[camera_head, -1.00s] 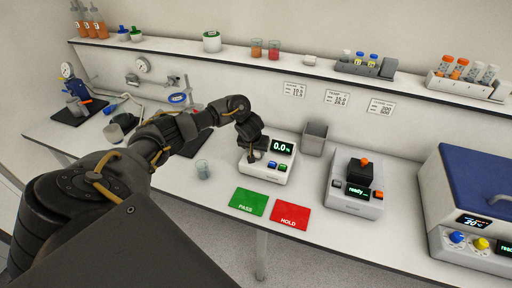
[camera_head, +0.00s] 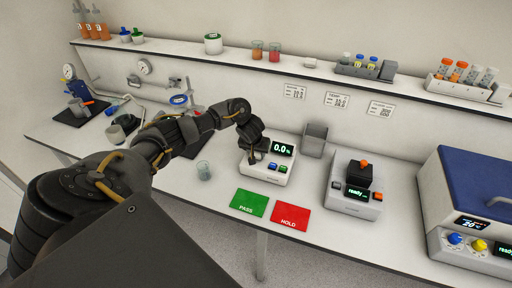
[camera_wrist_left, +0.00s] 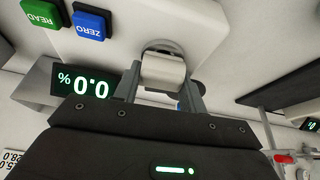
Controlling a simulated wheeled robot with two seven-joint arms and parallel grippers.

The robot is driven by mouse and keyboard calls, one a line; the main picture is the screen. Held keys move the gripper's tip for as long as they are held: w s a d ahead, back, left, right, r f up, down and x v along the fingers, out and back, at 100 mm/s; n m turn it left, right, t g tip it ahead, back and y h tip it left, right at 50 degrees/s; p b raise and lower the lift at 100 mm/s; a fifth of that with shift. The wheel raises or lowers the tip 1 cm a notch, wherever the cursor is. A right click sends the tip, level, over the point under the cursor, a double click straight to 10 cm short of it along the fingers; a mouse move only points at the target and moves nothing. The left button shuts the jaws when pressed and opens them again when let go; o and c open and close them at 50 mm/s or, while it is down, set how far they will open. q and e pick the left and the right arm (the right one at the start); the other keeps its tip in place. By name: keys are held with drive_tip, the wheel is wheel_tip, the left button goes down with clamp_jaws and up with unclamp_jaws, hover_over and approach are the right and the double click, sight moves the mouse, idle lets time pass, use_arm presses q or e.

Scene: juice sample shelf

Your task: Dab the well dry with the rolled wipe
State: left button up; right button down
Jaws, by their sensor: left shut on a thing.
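The measuring device (camera_head: 268,178) is a white box on the bench with a "0.0 %" display (camera_head: 283,149) and a blue and a green button. My left gripper (camera_head: 250,160) is low over the device's left part, pointing down. In the left wrist view, the gripper (camera_wrist_left: 163,88) is shut on the rolled wipe (camera_wrist_left: 163,72), a short white roll. The well (camera_wrist_left: 162,45) shows only as a round rim edge past the wipe; the wipe hides most of it. I cannot tell whether the wipe touches the well's surface. My right gripper is out of view.
A green PASS mat (camera_head: 249,203) and a red HOLD mat (camera_head: 290,216) lie in front of the device. A small clear beaker (camera_head: 203,170) stands to its left. A grey bin (camera_head: 314,140) is behind right, and another instrument (camera_head: 355,190) stands further right.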

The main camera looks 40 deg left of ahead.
use_arm(q)
drive_tip(key=shift+r, duration=3.95)
drive_tip(key=s+d+f+m+h+b, duration=0.1)
drive_tip(key=s+d+m+h+b, duration=0.15)
drive_tip(key=d+m, duration=0.45)
drive_tip(key=s+d+m+h+b, duration=0.1)
drive_tip(key=s+d+m+b, duration=0.2)
drive_tip(key=d, duration=0.9)
drive_tip(key=s+d+f+m+g+h+b, duration=0.1)
drive_tip(key=s+d+m+b, duration=0.3)
drive_tip(key=s+b, duration=0.4)
drive_tip(key=shift+s+d+f+m+g+h+b, duration=0.3)
drive_tip(key=shift+s+f+m+h+b, duration=0.25)
drive_tip(key=shift+m, duration=0.25)
